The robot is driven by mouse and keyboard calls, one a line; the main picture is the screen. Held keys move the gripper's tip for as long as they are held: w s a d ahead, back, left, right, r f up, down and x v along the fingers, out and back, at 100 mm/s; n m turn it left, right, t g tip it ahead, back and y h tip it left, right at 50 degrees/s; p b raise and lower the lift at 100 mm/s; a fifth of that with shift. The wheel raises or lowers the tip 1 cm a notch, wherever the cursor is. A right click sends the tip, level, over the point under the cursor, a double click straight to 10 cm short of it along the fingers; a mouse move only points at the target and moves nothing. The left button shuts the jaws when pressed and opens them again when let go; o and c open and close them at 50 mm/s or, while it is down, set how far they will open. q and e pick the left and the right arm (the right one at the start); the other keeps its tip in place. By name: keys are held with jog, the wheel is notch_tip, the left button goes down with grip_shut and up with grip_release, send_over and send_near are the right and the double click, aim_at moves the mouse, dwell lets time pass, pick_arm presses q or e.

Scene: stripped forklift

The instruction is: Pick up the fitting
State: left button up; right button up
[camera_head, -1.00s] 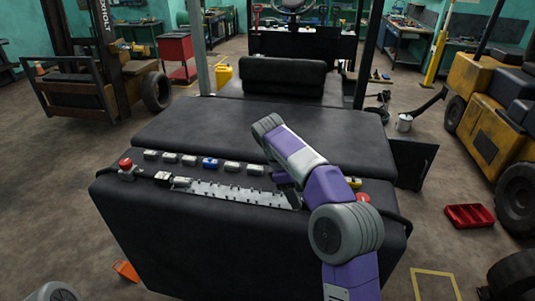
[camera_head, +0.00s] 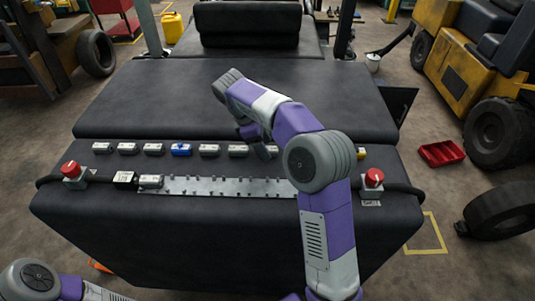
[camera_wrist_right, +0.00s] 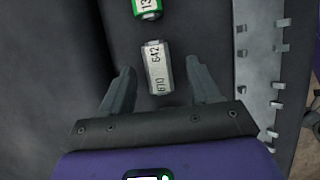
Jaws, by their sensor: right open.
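A row of small box-like fittings (camera_head: 209,150) lies along the black housing in the head view; one is blue (camera_head: 181,149). In the right wrist view a pale grey fitting (camera_wrist_right: 157,68) marked 642 and 670 lies between and just ahead of the fingertips. A green-ended fitting (camera_wrist_right: 146,8) is above it at the picture's edge. My right gripper (camera_wrist_right: 160,82) is open, with a finger on each side of the grey fitting and gaps showing. In the head view my right gripper (camera_head: 258,143) is low over the row, and my arm hides part of it.
A toothed metal rail (camera_head: 220,186) lies in front of the row; it shows right of the gripper in the wrist view (camera_wrist_right: 262,70). Red buttons stand at the left (camera_head: 73,170) and right (camera_head: 374,177). The far black panel (camera_head: 180,95) is clear.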

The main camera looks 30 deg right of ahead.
jog(key=shift+d+f, duration=0.25)
jog(key=shift+f, duration=0.4)
grip_shut()
jog(key=shift+r, duration=0.1)
